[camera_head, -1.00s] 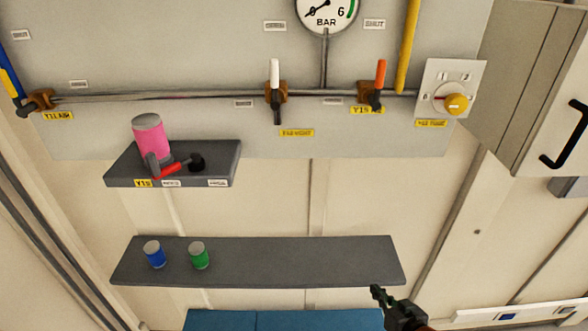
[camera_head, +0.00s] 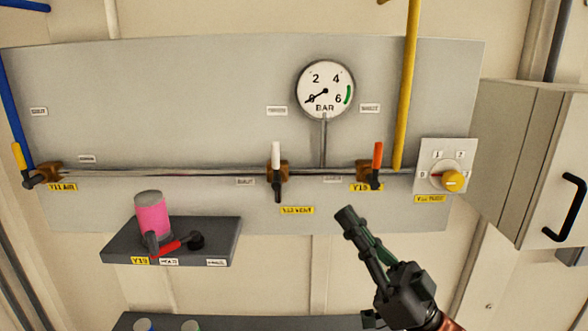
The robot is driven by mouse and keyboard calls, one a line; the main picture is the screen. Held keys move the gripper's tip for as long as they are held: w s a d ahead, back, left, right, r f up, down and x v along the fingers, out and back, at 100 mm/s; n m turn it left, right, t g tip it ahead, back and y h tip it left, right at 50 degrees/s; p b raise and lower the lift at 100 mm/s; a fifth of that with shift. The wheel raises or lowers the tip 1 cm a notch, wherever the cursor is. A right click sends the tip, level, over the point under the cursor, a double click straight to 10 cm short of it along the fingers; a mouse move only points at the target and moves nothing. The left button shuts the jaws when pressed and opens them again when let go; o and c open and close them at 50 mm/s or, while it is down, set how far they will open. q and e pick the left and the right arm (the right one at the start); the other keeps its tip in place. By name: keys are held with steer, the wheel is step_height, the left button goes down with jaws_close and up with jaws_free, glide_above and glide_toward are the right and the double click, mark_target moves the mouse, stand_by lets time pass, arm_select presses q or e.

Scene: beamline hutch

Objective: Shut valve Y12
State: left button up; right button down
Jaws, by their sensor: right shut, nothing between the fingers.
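The middle valve, with a white lever (camera_head: 276,156), sits on the horizontal pipe of the grey wall panel. Its lever stands upright, across the pipe. A yellow label (camera_head: 297,210) below it seems to read Y12 VENT, though it is blurred. Small white tags lie above the lever (camera_head: 277,111) and to its left (camera_head: 245,182); their words are too small to read surely. My right gripper (camera_head: 348,216) is shut and empty, pointing up and left. In the picture it is right of and below the white-lever valve, apart from it. My left gripper is out of view.
An orange-lever valve (camera_head: 377,156) and a yellow knob (camera_head: 453,181) are to the right; a yellow-lever valve (camera_head: 18,156) is far left. A gauge (camera_head: 325,90) is above. A shelf (camera_head: 120,248) holds a pink cylinder (camera_head: 151,215) and a red-handled item (camera_head: 168,248). A cabinet (camera_head: 520,150) projects at right.

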mark_target(278, 150)
steer(key=shift+w+r, duration=0.1)
steer(key=w+a+f+p+x, duration=0.1)
steer(key=p+x, duration=0.4)
steer(key=x, duration=0.7)
steer(key=shift+w+a+f, duration=0.2)
steer(key=shift+a+f, duration=0.15)
steer(key=shift+a, duration=0.25)
steer(key=shift+a, duration=0.1)
